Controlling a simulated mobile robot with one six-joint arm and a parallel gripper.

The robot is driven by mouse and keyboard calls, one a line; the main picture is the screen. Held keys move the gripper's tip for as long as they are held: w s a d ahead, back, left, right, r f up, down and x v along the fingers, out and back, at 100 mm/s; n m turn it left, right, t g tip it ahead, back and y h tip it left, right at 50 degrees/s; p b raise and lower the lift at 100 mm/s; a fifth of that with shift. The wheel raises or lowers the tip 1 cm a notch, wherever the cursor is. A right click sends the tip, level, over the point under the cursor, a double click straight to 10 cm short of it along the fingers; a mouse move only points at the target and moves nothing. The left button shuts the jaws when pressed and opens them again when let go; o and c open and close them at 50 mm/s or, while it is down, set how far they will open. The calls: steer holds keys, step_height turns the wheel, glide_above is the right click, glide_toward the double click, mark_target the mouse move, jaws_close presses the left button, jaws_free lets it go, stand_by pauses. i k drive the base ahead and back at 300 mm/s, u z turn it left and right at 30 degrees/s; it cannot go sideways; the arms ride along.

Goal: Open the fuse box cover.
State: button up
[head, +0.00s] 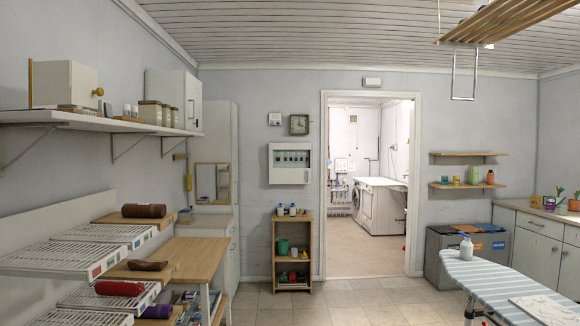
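A white fuse box (289,176) hangs on the back wall, left of the doorway and above a small wooden shelf unit. A row of small dark and green switches shows in a panel across its upper part. The lower part is a plain white face. From here I cannot tell whether a clear cover lies over the switches or whether the cover stands open. The box is some way off across the room. My gripper is not in view, and no part of my arm shows near the box.
The small wooden shelf unit (292,253) stands on the floor below, bottles on top. Wooden tables (190,257) and white racks (85,257) fill the left. An ironing board (490,283) stands front right. The tiled floor (345,300) in the middle is clear.

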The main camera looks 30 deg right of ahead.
mark_target(277, 176)
steer(key=z, duration=0.5)
steer(key=i, duration=1.1)
steer(key=z, duration=0.6)
steer(key=i, duration=0.75)
steer(key=z, duration=0.45)
steer(key=i, duration=2.55)
steer(key=u, duration=0.2)
steer(key=i, duration=0.75)
steer(key=u, duration=0.65)
steer(key=i, duration=0.6)
steer(key=u, duration=0.3)
